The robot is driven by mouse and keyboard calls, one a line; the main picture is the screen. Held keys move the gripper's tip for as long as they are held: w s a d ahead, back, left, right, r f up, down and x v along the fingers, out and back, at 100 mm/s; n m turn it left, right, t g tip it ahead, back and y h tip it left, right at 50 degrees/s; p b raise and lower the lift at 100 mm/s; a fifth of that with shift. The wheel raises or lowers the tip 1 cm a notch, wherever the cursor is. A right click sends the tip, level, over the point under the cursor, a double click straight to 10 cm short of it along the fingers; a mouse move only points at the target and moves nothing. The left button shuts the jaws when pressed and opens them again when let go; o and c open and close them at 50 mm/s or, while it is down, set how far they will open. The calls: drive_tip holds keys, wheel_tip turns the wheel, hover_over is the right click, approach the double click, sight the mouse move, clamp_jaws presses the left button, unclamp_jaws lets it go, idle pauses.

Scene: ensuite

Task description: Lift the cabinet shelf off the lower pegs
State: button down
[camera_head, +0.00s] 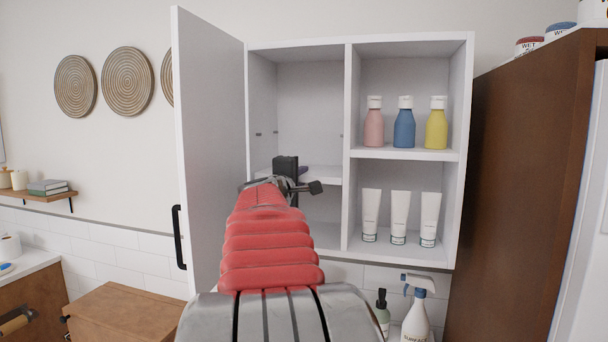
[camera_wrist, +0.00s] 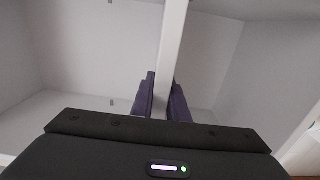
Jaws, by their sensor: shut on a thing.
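Small pegs (camera_head: 259,134) show on the wall above the shelf. Whether the shelf touches the lower pegs cannot be told.
The open cabinet door (camera_head: 208,150) stands left of my arm. A divider (camera_head: 347,130) bounds the compartment on the right; beyond it stand bottles (camera_head: 404,125) and white tubes (camera_head: 399,217). A tall brown cabinet (camera_head: 520,190) is at right. A spray bottle (camera_head: 416,315) stands below.

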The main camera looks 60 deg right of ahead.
drive_tip(key=shift+r, duration=0.7)
drive_tip(key=shift+a, duration=0.3)
idle(0.3)
drive_tip(key=shift+s+a, duration=0.15)
drive_tip(key=shift+a, duration=0.55)
drive_tip(key=shift+s+a, duration=0.15)
drive_tip(key=shift+a, duration=0.55)
idle(0.7)
drive_tip(key=s+a, duration=0.3)
drive_tip(key=a, duration=1.6)
drive_tip(key=shift+a, duration=0.35)
idle(1.7)
